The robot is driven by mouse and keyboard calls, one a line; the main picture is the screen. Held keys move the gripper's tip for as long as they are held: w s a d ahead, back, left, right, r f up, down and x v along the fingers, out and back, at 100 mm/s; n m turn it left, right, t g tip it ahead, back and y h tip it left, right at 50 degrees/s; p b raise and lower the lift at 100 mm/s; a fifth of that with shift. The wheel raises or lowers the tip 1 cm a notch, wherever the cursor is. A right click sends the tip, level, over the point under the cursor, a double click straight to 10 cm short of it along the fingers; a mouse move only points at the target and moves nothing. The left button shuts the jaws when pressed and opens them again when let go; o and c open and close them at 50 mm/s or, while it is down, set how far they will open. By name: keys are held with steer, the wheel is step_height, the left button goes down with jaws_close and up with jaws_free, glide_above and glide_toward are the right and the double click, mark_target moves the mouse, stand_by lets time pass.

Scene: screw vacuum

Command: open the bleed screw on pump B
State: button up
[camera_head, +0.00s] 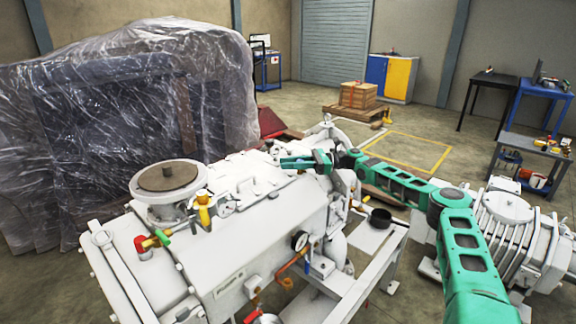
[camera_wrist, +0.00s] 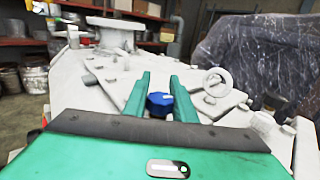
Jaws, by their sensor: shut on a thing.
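My gripper (camera_head: 300,163) reaches over the far end of the white pump (camera_head: 245,235) in the head view, its green fingers pointing left. In the wrist view my gripper (camera_wrist: 161,88) has its two green fingers on either side of a blue knob (camera_wrist: 159,103) and is shut on it. The knob stands above the white pump top (camera_wrist: 110,72). I cannot tell whether it is the bleed screw. The knob is not distinguishable in the head view.
A plastic-wrapped machine (camera_head: 130,120) stands at the left. A ribbed white machine (camera_head: 510,220) stands at the right. Open floor lies beyond, around a yellow-marked square.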

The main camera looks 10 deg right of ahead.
steer(key=shift+s+d+r+n+g, duration=0.1)
steer(key=shift+n+g, duration=0.35)
steer(key=shift+g, duration=0.25)
steer(key=shift+s+n+g, duration=0.1)
steer(key=shift+n+g, duration=0.35)
steer(key=shift+g, duration=0.25)
steer(key=shift+n+g, duration=0.3)
steer(key=shift+g, duration=0.2)
steer(key=shift+o, duration=0.9)
steer(key=shift+n+g, duration=0.5)
steer(key=shift+g, duration=0.2)
steer(key=o, duration=0.9)
steer(key=shift+h, duration=0.3)
steer(key=shift+c, duration=0.2)
steer(key=shift+r, duration=0.1)
